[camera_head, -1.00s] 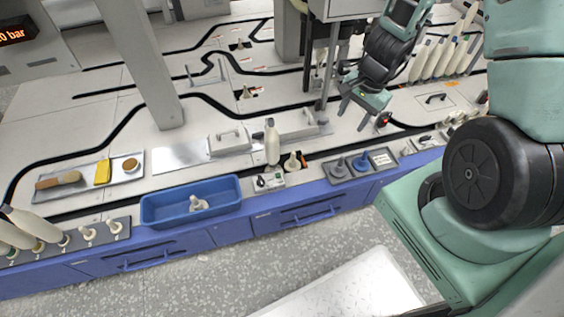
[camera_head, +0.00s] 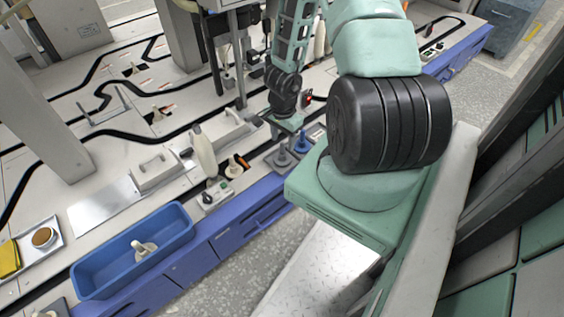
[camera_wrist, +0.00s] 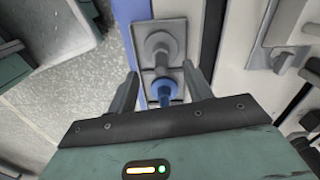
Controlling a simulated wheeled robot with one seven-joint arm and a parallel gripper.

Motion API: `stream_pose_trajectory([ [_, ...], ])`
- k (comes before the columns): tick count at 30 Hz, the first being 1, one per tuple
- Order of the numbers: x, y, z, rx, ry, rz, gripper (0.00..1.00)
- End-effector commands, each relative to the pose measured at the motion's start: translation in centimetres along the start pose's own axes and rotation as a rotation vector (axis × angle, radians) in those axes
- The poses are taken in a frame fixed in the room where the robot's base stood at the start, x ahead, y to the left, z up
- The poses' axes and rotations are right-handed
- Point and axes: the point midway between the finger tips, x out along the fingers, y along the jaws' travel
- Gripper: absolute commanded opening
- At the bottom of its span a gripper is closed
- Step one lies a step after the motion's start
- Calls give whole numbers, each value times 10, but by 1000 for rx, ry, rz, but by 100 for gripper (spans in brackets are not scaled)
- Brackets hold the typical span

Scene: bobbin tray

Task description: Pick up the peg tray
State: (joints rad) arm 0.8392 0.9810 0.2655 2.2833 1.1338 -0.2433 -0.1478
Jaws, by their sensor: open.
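The peg tray (camera_head: 270,163) is a small grey tray on the bench's front edge in the head view. It holds a grey peg (camera_head: 283,156), a blue peg (camera_head: 302,143) and a white label (camera_head: 317,133). My gripper (camera_head: 284,129) is just above and behind it, partly hidden by my own arm. In the wrist view the tray (camera_wrist: 140,28) lies between and beyond the open fingers of my gripper (camera_wrist: 160,72). The grey peg (camera_wrist: 160,45) stands ahead of the fingertips and the blue peg (camera_wrist: 165,91) nearer the palm. Nothing is held.
A blue bin (camera_head: 120,262) with a pale piece in it sits at the front left. A cream bobbin (camera_head: 205,155) and a small switch box (camera_head: 216,196) stand left of the tray. A metal plate with handled blocks (camera_head: 155,172) lies behind. The floor in front is open.

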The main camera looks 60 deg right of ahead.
Motion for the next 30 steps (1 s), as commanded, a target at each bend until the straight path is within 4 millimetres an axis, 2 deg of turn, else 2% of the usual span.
stream_pose_trajectory([
  [7, 15, -1, 0, 0, 0, -1, 51],
  [16, 56, -1, 0, 1, -2, -1, 51],
  [24, 57, -2, 0, -1, 1, -1, 51],
  [29, 57, -2, 0, -1, 1, -1, 6],
  [30, 57, -2, 0, -1, 1, -1, 2],
])
